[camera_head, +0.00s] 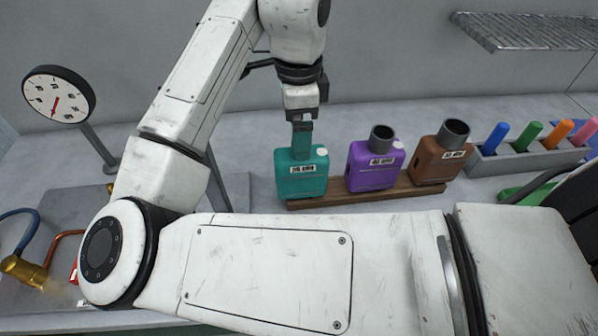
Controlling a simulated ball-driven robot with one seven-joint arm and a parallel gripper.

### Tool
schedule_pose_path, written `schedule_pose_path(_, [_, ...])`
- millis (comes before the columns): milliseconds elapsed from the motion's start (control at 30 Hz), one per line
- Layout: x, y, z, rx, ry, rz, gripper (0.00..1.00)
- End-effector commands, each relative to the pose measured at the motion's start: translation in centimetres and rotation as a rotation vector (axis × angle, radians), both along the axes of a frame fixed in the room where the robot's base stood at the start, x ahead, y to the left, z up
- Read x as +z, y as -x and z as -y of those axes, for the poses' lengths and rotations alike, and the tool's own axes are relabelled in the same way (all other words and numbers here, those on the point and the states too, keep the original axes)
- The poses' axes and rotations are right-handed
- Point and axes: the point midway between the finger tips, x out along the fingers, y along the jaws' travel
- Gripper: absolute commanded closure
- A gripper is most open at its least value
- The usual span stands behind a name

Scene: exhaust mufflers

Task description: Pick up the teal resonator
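The teal resonator (302,182) is a boxy teal can with a white label, standing upright at the left end of a wooden board (400,192). My gripper (302,125) points down right above its top. A narrow grey-teal upright piece joins the gripper to the can's top. I cannot tell whether this piece is a finger or the can's neck. The fingertips are not clear, so their grip cannot be made out.
A purple resonator (374,168) and a brown one (437,160) stand to the right on the same board. Further right is a grey holder (520,160) with several coloured sticks. A round dial gauge (58,95) stands at left. My arm hides much of the foreground.

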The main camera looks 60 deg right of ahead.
Motion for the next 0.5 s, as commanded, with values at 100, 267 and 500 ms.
schedule_pose_path(100, [-0.6,0.0,0.1,0.001,0.001,0.001,0.06])
schedule_pose_path(267, [-2.4,0.1,0.4,0.001,0.0,-0.001,0.06])
schedule_pose_path(500, [-5.3,0.1,0.7,0.002,0.001,0.001,0.06])
